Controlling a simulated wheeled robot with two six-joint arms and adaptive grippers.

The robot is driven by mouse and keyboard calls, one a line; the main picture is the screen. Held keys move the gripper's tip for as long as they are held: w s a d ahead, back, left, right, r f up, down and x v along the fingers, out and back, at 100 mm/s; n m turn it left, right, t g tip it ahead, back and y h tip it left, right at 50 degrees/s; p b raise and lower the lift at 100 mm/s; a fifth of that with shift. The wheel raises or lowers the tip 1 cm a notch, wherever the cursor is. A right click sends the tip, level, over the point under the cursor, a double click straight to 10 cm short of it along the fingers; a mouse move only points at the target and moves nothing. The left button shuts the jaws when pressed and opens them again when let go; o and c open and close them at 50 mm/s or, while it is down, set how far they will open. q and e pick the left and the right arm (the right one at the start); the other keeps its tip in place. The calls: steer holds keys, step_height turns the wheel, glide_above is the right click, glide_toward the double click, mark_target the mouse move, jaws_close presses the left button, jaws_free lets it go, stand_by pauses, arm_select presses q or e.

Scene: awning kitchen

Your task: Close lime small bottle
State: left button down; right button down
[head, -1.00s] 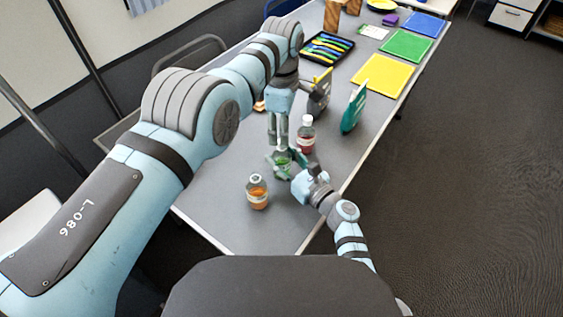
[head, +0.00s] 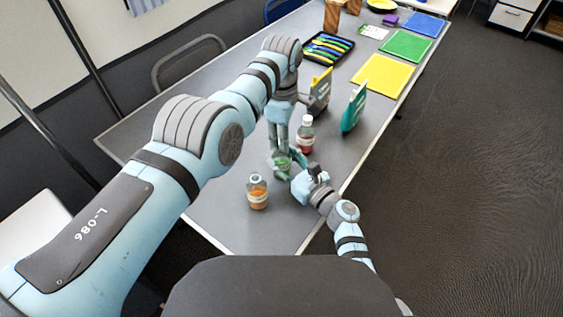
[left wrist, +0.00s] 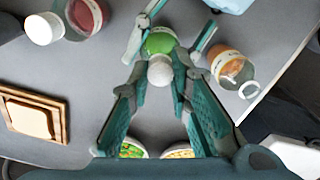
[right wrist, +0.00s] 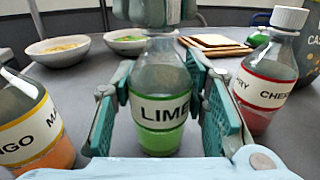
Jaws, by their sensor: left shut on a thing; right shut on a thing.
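The lime bottle (right wrist: 160,115) stands upright with green liquid and a LIME label; it also shows in the left wrist view (left wrist: 158,42) and the head view (head: 283,164). My right gripper (right wrist: 165,110) is shut around its body, one finger on each side. My left gripper (left wrist: 160,78) points down over the bottle, shut on a white cap (left wrist: 160,70) at its top. In the right wrist view, the left gripper (right wrist: 155,14) covers the bottle's neck, so I cannot tell whether the cap is seated.
A mango bottle (head: 257,193) without a visible cap stands nearby at the left. A white-capped cherry bottle (head: 306,135) stands just behind. Two bowls (right wrist: 57,50) (right wrist: 128,40) and a bread board (right wrist: 215,45) lie beyond. Upright packages (head: 354,107) stand farther along the table.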

arm_select(q)
steer(key=m, duration=0.5)
steer(key=shift+m, duration=0.4)
steer(key=m, duration=0.4)
steer(key=shift+m, duration=0.3)
steer(key=m, duration=0.7)
steer(key=shift+m, duration=0.3)
steer(key=m, duration=0.4)
steer(key=shift+f, duration=0.1)
steer(key=shift+a, duration=0.1)
steer(key=c, duration=1.5)
jaws_free()
